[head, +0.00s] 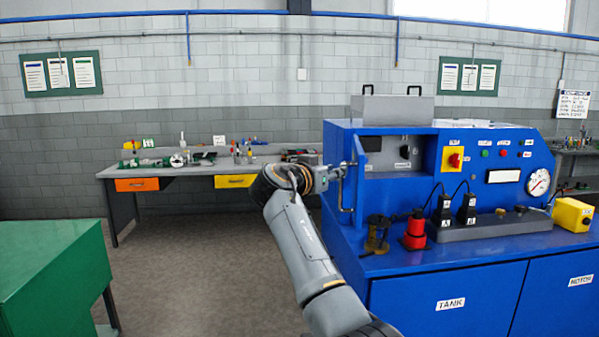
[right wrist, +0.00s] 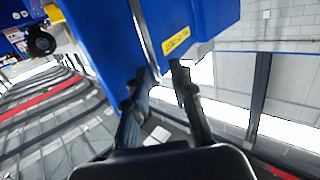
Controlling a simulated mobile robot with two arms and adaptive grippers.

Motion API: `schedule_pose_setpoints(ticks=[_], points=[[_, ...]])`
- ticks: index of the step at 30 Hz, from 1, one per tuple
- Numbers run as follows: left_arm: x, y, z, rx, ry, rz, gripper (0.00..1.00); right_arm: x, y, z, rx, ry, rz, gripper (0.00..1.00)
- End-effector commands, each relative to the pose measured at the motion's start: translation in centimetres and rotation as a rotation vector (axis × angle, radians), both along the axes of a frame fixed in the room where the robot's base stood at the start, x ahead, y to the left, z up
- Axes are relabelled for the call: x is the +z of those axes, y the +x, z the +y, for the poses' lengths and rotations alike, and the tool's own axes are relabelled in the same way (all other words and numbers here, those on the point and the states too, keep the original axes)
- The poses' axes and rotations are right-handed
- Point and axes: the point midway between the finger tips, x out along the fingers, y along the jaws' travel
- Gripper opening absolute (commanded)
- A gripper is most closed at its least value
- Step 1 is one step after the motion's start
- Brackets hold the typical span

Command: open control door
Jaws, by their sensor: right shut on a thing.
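The control door (head: 360,190) is a blue panel at the left of the blue machine's front. It stands swung out, seen nearly edge-on, and the grey recess (head: 388,160) beside it shows a dark knob. A metal bar handle (head: 346,209) runs down the door; it also shows in the right wrist view (right wrist: 144,35). My right gripper (head: 342,172) is at the handle, its fingers (right wrist: 166,72) shut on it. A blue panel with a yellow label (right wrist: 177,41) lies just beyond the fingers. My left gripper is in neither view.
On the machine's ledge stand a red part (head: 415,232), a brass-coloured fixture (head: 377,236) and black plugs (head: 466,209). A yellow box (head: 572,214) is at the right. A workbench (head: 205,168) stands behind, a green cabinet (head: 50,275) at left. The floor between is clear.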

Motion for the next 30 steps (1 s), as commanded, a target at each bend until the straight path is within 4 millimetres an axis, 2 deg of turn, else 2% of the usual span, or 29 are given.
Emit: schedule_pose_setpoints(ticks=[1, 3, 22, 30], points=[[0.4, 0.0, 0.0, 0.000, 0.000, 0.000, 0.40, 0.3, 0.0, 1.0, 0.013, -0.002, -0.001, 0.19], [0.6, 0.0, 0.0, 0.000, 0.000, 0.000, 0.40, 0.3, -0.1, 1.5, 0.014, -0.002, 0.000, 0.19], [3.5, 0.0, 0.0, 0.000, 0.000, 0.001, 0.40, 0.0, -0.8, 5.6, 0.007, -0.001, 0.005, 0.19], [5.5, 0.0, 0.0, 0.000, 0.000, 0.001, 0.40, 0.1, -1.0, 7.3, 0.011, -0.002, 0.006, 0.19]])
